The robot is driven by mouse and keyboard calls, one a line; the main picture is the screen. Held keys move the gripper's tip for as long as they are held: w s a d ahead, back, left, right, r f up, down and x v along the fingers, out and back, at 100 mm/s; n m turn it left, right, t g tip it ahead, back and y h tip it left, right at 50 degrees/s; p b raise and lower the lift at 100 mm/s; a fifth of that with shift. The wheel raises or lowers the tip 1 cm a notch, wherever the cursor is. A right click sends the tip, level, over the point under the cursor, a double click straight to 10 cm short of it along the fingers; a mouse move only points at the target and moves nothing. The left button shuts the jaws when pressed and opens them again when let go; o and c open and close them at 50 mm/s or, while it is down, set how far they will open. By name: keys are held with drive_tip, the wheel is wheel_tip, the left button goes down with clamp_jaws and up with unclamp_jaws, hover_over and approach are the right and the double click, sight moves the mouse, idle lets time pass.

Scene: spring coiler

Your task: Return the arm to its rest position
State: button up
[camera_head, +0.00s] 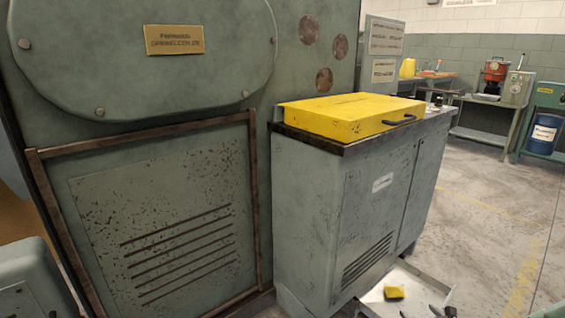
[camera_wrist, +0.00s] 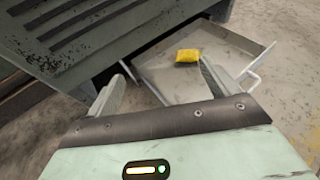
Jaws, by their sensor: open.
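My gripper (camera_wrist: 164,72) shows in the wrist view with its two pale fingers spread apart and nothing between them. It points down toward a shallow metal tray (camera_wrist: 170,82) low beside the grey-green cabinet's vented base. A small yellow block (camera_wrist: 187,56) lies in the tray near its far side, beyond the fingers. In the head view the tray (camera_head: 420,272) and the yellow block (camera_head: 394,293) show at the bottom edge. Whether the fingers touch the tray cannot be told.
The grey-green cabinet (camera_head: 345,205) carries a yellow lid-like cover (camera_head: 350,115) with a dark handle. A large green machine (camera_head: 160,180) stands at the left. A bench (camera_head: 485,133) and a blue drum (camera_head: 543,134) are at the back right. The floor at the right is open.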

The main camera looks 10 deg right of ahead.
drive_tip(key=a+r+n+g+y, duration=0.9)
drive_tip(key=a+r+n+y, duration=0.3)
drive_tip(key=a+r+n, duration=0.75)
drive_tip(key=s+a+r+n+g+h, duration=0.1)
drive_tip(key=s+a+r+n+h, duration=0.2)
drive_tip(key=r+n, duration=0.4)
drive_tip(key=s+a+r+n+h, duration=0.1)
drive_tip(key=s+r+n+h, duration=0.35)
drive_tip(key=r, duration=0.35)
drive_tip(key=s+a+r+n+g+h, duration=0.1)
drive_tip(key=s+a+r+n+h, duration=0.25)
drive_tip(key=r+n, duration=0.35)
drive_tip(key=s+a+f+n+g+y+b, duration=0.1)
drive_tip(key=s+a+f+n+b, duration=0.25)
drive_tip(key=s+a, duration=0.45)
drive_tip(key=s+a+f+n+g+y+b, duration=0.1)
drive_tip(key=s+a+f+n+g+b, duration=0.15)
drive_tip(key=s+a+b, duration=0.5)
wheel_tip(320, 180, up, 38)
drive_tip(key=w+a+p, duration=0.1)
drive_tip(key=p, duration=3.9)
drive_tip(key=shift+w+a+n+t, duration=0.2)
drive_tip(key=shift+w+n+t, duration=0.1)
drive_tip(key=shift+w+t, duration=0.1)
